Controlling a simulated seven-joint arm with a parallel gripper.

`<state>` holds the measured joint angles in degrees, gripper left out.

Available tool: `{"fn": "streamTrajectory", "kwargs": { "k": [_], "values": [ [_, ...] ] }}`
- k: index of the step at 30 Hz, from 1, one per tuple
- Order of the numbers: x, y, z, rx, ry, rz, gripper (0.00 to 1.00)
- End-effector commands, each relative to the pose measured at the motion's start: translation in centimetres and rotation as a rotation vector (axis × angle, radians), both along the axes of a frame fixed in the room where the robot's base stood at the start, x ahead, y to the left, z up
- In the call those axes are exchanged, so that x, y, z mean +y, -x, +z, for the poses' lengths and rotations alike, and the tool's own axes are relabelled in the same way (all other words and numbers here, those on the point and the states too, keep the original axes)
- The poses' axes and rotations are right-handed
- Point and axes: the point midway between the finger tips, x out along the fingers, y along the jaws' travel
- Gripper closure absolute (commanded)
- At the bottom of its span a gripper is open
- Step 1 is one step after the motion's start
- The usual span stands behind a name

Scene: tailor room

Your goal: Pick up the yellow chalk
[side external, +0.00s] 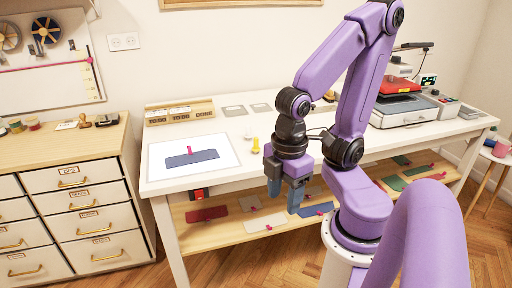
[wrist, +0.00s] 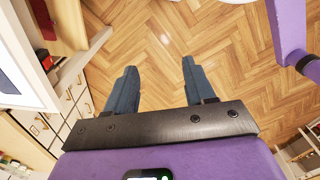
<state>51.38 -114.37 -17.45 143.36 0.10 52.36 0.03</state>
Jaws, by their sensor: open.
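A small yellow piece that looks like the yellow chalk (side external: 255,146) stands on the white table (side external: 220,132), just right of the white sheet, in the side external view. My gripper (side external: 284,197) hangs in front of the table's front edge, to the right of the yellow piece and lower in the picture. Its blue fingers are apart with nothing between them. In the wrist view my gripper (wrist: 156,72) is open and empty over the wooden floor (wrist: 158,40). The yellow piece cannot be made out in the wrist view.
A white sheet with a blue fabric piece (side external: 192,158) lies left on the table. A pink piece (side external: 246,134) is near the yellow one. A labelled wooden organizer (side external: 180,113) stands behind. A lower shelf (side external: 185,238) holds fabric pieces. A drawer cabinet (side external: 75,185) stands left.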

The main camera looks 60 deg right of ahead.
Motion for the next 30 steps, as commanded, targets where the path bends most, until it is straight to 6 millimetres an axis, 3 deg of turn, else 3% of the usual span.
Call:
{"fn": "streamTrajectory", "kwargs": {
  "k": [4,7,16,23,30],
  "values": [
    [0.0,-0.6,0.0,-0.006,0.002,0.006,0.46],
    [-0.1,-2.3,0.1,-0.024,0.008,0.027,0.46],
    [-2.8,-11.4,0.5,-0.106,0.08,0.173,0.46],
    [-7.7,-17.9,0.7,-0.133,0.17,0.296,0.46],
    [-15.1,-22.7,0.7,-0.11,0.277,0.427,0.46]
  ]
}}
